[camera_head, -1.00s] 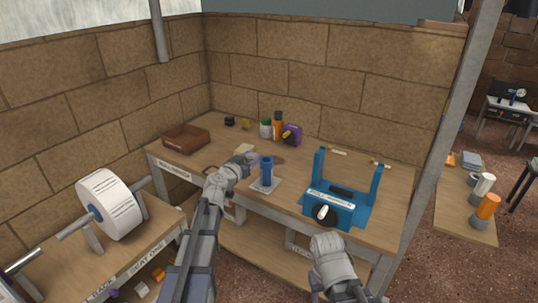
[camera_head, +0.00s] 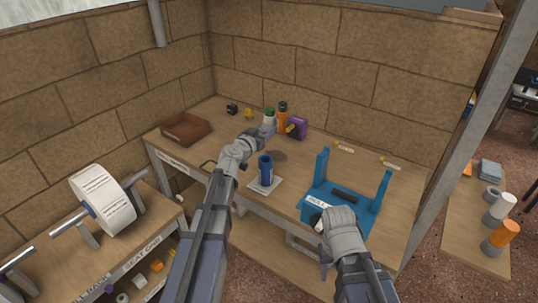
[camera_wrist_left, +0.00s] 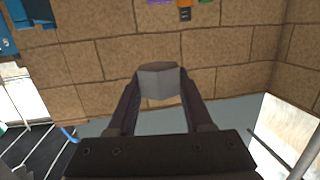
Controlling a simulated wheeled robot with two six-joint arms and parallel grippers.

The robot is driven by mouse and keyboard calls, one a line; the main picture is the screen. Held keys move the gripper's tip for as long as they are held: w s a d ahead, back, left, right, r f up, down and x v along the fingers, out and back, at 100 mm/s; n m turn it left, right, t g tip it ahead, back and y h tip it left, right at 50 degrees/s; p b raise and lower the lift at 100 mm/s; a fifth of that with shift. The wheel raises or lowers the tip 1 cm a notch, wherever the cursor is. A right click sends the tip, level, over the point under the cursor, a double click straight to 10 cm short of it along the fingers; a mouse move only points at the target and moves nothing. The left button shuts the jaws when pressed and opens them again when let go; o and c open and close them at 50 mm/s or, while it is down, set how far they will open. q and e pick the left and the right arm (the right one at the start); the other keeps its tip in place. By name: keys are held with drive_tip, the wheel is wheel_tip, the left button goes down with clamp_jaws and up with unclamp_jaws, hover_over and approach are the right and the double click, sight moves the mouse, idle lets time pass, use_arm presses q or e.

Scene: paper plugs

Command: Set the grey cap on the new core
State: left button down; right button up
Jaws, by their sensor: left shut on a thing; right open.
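My left gripper (camera_wrist_left: 160,100) is shut on a grey block-like piece (camera_wrist_left: 159,84), which looks like the grey cap. In the head view the left gripper (camera_head: 266,131) is raised over the workbench, behind and above an upright blue cylinder (camera_head: 265,170). This cylinder looks like the core and stands on a pale square base (camera_head: 272,186). The held cap is apart from it and hard to make out in the head view. My right gripper (camera_head: 336,218) is open at the front of the blue two-post stand (camera_head: 371,211); its fingertips are partly hidden.
A brown tray (camera_head: 185,129) sits at the bench's left. Bottles, including an orange one (camera_head: 282,118), and a purple box (camera_head: 297,128) stand at the back. A white paper roll (camera_head: 103,197) hangs on a rack at left.

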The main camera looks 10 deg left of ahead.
use_arm(q)
drive_tip(key=shift+s+f+b, duration=0.2)
drive_tip(key=shift+f+b, duration=0.1)
drive_tip(key=shift+b, duration=0.1)
wheel_tip(320, 180, down, 9)
drive_tip(key=b, duration=0.9)
drive_tip(key=shift+w+f, duration=0.1)
drive_tip(key=shift+f, duration=0.05)
drive_tip(key=shift+f, duration=0.1)
drive_tip(key=shift+f+b, duration=0.4)
drive_tip(key=shift+b, duration=0.2)
drive_tip(key=shift+c, duration=1.5)
unclamp_jaws()
drive_tip(key=shift+r, duration=0.15)
drive_tip(key=shift+r+p, duration=0.55)
drive_tip(key=shift+p, duration=0.15)
drive_tip(key=p+v, duration=0.1)
drive_tip(key=v, duration=1.1)
drive_tip(key=shift+f, duration=0.25)
